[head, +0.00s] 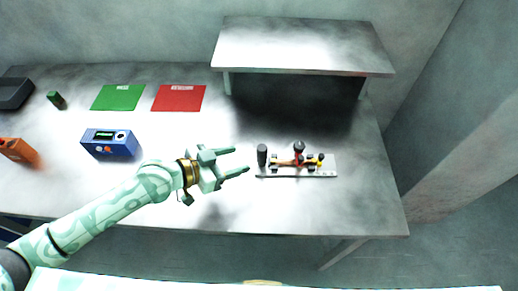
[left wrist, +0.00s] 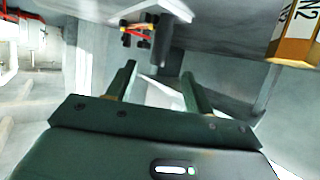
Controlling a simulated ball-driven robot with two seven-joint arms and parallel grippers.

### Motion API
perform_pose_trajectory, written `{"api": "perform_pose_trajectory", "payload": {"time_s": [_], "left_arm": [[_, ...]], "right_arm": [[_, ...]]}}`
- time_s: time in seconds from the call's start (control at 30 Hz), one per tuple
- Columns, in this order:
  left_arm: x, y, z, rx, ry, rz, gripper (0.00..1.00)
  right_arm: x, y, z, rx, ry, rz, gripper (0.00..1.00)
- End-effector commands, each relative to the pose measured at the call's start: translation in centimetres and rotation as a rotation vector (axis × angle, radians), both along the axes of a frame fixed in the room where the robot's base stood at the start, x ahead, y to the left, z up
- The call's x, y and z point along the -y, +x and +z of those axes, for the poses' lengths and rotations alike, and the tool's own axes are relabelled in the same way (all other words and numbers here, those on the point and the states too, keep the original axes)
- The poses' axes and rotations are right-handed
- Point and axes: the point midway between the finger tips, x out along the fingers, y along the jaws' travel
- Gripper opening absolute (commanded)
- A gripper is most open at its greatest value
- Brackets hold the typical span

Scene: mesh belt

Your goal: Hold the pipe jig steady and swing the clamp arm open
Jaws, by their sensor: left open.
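The pipe jig (head: 325,171) is a pale plate near the front right of the table. A dark upright post (head: 262,155) stands at its left end. The clamp arm (head: 299,152), with red parts and a dark knob, sits mid-jig over a copper-coloured pipe (head: 285,163); whether it is shut cannot be told. A small yellow part is at the right. My left gripper (head: 243,160) is open and empty, just left of the post and apart from it. The left wrist view shows its fingers (left wrist: 158,82) with the post (left wrist: 161,40) beyond. My right gripper is not in view.
A raised grey shelf (head: 300,47) stands behind the jig. A blue box (head: 108,144), green mat (head: 118,97), red mat (head: 178,98), green cylinder (head: 56,99) and orange object (head: 17,151) lie to the left. The table between mats and jig is clear.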

Motion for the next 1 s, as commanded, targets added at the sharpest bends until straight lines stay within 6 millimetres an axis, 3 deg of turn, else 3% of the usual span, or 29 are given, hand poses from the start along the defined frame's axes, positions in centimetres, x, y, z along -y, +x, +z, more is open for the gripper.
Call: {"api": "perform_pose_trajectory", "payload": {"time_s": [0.2, 0.4, 0.6, 0.9, 1.0], "left_arm": [[4.1, 2.9, -2.1, 0.000, -0.002, 0.000, 0.52], [6.9, 4.9, -3.6, 0.000, -0.001, 0.000, 0.52], [8.2, 5.8, -4.2, 0.001, 0.001, 0.000, 0.52], [8.3, 5.9, -4.2, 0.002, 0.001, -0.001, 0.52], [8.3, 5.9, -4.2, 0.001, 0.001, 0.000, 0.27]], "right_arm": [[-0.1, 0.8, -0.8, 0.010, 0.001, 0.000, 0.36], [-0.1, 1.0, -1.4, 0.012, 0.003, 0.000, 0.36], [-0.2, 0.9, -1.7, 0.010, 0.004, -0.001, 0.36], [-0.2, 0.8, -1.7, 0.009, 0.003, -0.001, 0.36], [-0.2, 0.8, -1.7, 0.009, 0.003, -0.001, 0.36]]}}
